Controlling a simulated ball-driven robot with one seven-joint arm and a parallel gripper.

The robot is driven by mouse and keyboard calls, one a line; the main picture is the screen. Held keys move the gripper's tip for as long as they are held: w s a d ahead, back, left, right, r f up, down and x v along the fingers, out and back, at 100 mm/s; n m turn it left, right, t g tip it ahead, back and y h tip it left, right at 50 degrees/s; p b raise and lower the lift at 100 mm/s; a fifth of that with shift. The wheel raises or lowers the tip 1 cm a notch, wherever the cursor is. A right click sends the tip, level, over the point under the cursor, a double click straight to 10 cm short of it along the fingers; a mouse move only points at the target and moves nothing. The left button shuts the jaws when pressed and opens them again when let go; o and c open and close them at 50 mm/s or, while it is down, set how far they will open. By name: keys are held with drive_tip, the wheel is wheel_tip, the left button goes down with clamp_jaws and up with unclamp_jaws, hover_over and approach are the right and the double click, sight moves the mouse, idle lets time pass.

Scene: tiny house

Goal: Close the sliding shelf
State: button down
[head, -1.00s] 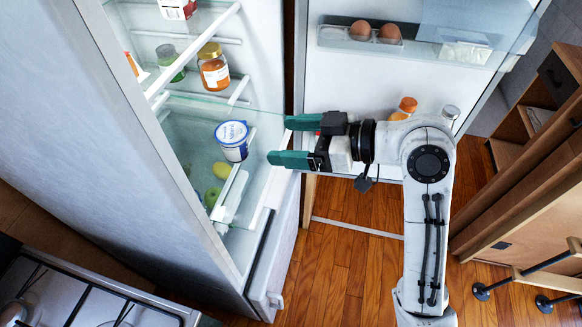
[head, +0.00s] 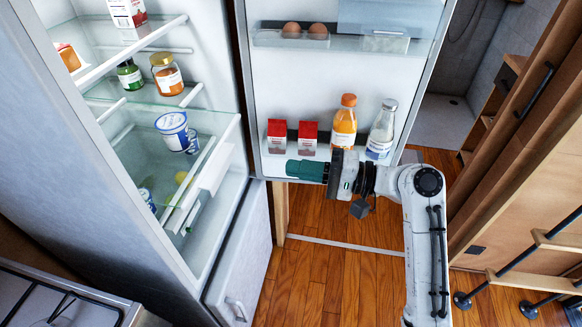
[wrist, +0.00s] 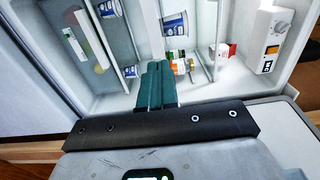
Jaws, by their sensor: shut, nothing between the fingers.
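The sliding shelf (head: 205,120) is a clear glass shelf inside the open fridge, in the left half of the head view. A blue-and-white cup (head: 172,130) stands at it. Several items lie lower down behind its glass. I cannot tell how far the shelf sticks out. My gripper (head: 290,170) has green fingers, shut and empty. It points left and is to the right of the shelf, apart from it, in front of the lower door rack. In the wrist view the shut fingers (wrist: 156,85) point into the fridge, towards cups and packets; the shelf is hard to make out there.
The fridge door (head: 345,70) stands open, with red cartons (head: 308,137), an orange bottle (head: 345,121) and a clear bottle (head: 382,130) in its lower rack. A stove (head: 60,300) is at lower left. Wooden floor (head: 335,275) is clear below my arm; wooden stairs (head: 525,260) stand at right.

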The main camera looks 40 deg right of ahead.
sight(168, 150)
drive_tip(key=p+x, duration=0.2)
drive_tip(key=x, duration=1)
drive_tip(key=b+x, duration=0.1)
drive_tip(key=x, duration=1.5)
drive_tip(key=shift+w+a, duration=0.25)
drive_tip(key=shift+w+r, duration=0.1)
drive_tip(key=shift+r, duration=0.1)
drive_tip(key=shift+a, duration=0.1)
